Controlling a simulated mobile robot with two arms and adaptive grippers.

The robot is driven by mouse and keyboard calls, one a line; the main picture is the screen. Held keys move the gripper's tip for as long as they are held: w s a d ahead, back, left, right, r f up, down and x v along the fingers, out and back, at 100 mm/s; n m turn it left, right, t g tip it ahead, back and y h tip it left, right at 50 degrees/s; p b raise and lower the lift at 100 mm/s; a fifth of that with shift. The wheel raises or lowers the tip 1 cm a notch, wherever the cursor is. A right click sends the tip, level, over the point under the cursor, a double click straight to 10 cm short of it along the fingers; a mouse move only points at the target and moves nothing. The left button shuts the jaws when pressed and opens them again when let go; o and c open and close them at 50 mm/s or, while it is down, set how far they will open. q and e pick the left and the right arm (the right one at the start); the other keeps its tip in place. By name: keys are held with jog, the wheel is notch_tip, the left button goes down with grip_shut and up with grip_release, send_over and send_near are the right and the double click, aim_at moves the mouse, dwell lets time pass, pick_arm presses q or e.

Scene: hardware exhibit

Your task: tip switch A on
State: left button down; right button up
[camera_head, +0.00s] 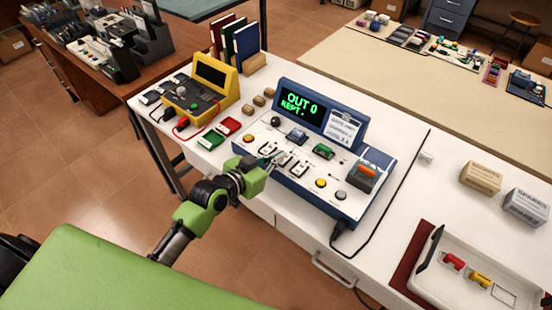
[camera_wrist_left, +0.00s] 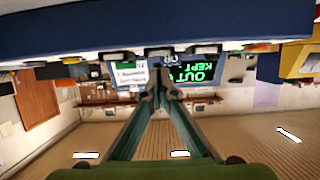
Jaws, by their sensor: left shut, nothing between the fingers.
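The blue and white console (camera_head: 335,186) stands on the white bench; its green display (camera_head: 301,106) reads "OUT 0" and "KEPT". A row of small toggle switches (camera_head: 284,159) runs across its panel; I cannot read which is A. My green left gripper (camera_head: 272,158) reaches over the console's front edge, its tips beside the left switches; contact cannot be told. In the left wrist view the picture is upside down: the shut, empty fingers (camera_wrist_left: 162,92) point toward the display (camera_wrist_left: 196,72), with dark switch shapes near the tips. My right gripper is not in view.
A white tray (camera_head: 440,272) and two boxes (camera_head: 481,178) are further right. The bench between is mostly clear.

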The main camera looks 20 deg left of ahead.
pick_arm(q)
jog(key=shift+s+a+f, duration=0.1)
jog(key=shift+s+f, duration=0.05)
jog(key=shift+f, duration=0.55)
jog(key=shift+s+f, duration=0.1)
jog(key=shift+f, duration=0.3)
jog(key=shift+r+p, duration=0.75)
jog(key=shift+r, duration=0.1)
